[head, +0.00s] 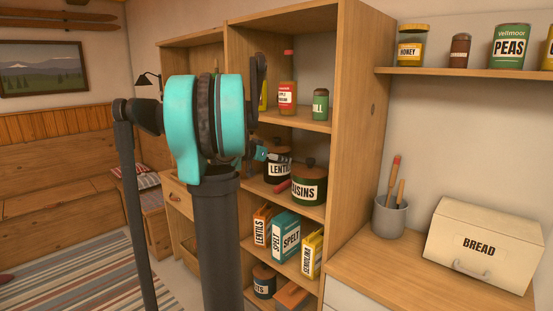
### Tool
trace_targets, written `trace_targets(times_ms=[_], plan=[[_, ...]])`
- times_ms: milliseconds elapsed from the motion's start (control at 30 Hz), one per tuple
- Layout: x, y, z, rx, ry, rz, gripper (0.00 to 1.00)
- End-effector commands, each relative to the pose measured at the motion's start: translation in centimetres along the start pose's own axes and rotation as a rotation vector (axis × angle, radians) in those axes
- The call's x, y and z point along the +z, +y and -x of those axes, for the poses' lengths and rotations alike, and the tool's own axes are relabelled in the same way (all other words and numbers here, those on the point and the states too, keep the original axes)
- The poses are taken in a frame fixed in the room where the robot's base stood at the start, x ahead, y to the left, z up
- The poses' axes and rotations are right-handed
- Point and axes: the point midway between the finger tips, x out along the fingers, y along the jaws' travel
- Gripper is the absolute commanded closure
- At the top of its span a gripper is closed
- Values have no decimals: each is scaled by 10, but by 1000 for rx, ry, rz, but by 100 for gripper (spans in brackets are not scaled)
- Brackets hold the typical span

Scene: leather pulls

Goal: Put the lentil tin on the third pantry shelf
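The lentil tin (278,172) is dark with a white label reading "LENTI…" and a wooden lid. It appears upright at the shelf level of the raisins tin, slightly behind and left of it. Its base is hidden, so I cannot tell whether it rests on the shelf. My gripper (262,154) is at the tin's upper left, mostly hidden behind my arm. I cannot see its fingers well enough to tell whether they touch the tin. The wooden pantry (349,150) has several stacked shelves.
The raisins tin (309,186) stands close right of the lentil tin. Bottles and a green jar (320,104) stand on the shelf above. Lentil, spelt (287,236) and semolina boxes fill the shelf below. A bread box (482,246) and utensil pot (390,215) are on the counter.

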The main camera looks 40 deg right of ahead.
Motion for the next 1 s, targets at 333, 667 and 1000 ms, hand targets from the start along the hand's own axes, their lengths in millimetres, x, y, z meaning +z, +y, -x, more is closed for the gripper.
trace_targets(times_ms=[333, 667, 1000], plan=[[2, 0, -1, 0, 0, 0, 0], [0, 0, 4, -1, 0, 1, 0], [0, -1, 66, -4, 0, 1, 0]])
